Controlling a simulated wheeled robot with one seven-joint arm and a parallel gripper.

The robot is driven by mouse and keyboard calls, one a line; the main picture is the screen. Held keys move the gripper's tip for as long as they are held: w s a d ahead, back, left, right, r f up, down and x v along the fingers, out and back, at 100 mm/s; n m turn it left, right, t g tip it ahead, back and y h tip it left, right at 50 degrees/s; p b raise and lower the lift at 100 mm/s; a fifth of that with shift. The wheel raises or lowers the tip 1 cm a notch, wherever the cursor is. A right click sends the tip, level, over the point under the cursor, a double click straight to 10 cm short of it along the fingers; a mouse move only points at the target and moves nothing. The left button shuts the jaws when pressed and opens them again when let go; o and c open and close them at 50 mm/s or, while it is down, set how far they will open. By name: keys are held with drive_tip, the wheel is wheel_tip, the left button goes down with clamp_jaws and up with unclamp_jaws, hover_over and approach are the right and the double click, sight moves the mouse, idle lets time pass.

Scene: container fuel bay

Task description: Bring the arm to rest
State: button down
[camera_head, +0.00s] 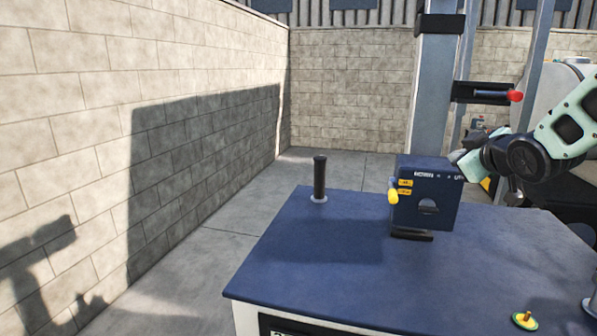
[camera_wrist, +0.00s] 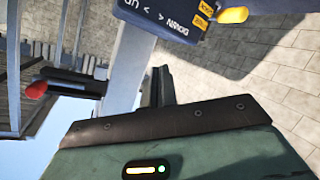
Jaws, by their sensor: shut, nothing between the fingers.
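My arm (camera_head: 565,125) reaches in from the right in the head view. My gripper (camera_wrist: 160,85) shows in the wrist view as dark fingers shut together, with nothing held. The same box is at the top of the wrist view (camera_wrist: 172,12), beyond the fingers.
The box stands on a blue-topped table (camera_head: 330,240). A black upright handle (camera_head: 319,178) stands at its back left, and a yellow-green knob (camera_head: 524,320) lies near its front right. A grey post (camera_head: 436,95) with a red-tipped lever (camera_head: 490,93) rises behind the box.

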drive_tip(key=s+a+f+g+y, duration=0.1)
drive_tip(key=s+a+f+g, duration=0.3)
drive_tip(key=s+a+f, duration=0.3)
drive_tip(key=s+a+f+g+y, duration=0.1)
drive_tip(key=s+a+f+g, duration=0.25)
drive_tip(key=s+a, duration=0.6)
drive_tip(key=s+a+f+g, duration=0.1)
drive_tip(key=s+f+g, duration=0.1)
drive_tip(key=s, duration=0.5)
drive_tip(key=s+a+f+g+h, duration=0.1)
drive_tip(key=s+a+f+g, duration=0.1)
drive_tip(key=s, duration=0.5)
drive_tip(key=s+a+f+g+b, duration=0.1)
drive_tip(key=s+a+f+g, duration=0.1)
drive_tip(key=s, duration=0.5)
drive_tip(key=shift+s+g+h, duration=0.3)
drive_tip(key=shift+g, duration=0.05)
drive_tip(key=shift+f, duration=0.1)
